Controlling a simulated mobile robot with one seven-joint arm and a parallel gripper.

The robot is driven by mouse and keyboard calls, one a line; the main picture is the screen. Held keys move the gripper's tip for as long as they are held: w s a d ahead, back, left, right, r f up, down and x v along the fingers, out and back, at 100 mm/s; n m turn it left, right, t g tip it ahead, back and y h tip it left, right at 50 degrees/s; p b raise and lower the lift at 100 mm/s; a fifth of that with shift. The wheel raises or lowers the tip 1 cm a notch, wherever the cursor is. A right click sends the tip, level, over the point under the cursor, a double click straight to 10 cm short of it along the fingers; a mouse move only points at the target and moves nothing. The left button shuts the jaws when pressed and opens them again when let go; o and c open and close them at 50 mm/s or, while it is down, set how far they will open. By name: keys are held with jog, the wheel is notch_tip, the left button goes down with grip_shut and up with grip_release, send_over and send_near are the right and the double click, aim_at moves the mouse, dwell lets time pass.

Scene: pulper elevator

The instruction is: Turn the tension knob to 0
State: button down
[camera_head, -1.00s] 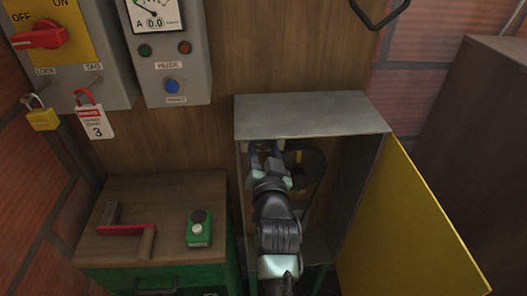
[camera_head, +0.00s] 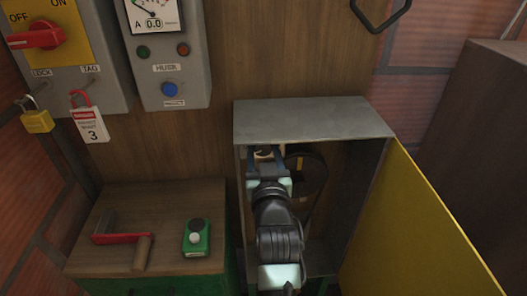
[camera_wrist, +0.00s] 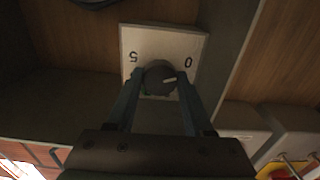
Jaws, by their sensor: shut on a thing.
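The tension knob (camera_wrist: 159,79) is a dark round knob on a pale plate (camera_wrist: 190,43) in the wrist view. The plate shows a 5 and a 0, both upside down in this view. In the head view my gripper (camera_head: 266,158) reaches into the open grey cabinet (camera_head: 310,118), where the arm and fingers hide most of the knob.
The yellow cabinet door (camera_head: 410,225) stands open at the right. A dark wheel (camera_head: 307,172) is inside, right of my gripper. A wooden-topped cabinet at the left bears a red-armed crank (camera_head: 122,238) and a green box (camera_head: 196,238). A switch panel (camera_head: 178,62) hangs above.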

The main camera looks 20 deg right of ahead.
jog(key=shift+c, duration=1.4)
grip_release()
jog(key=b+v, duration=0.1)
jog(key=v, duration=1.2)
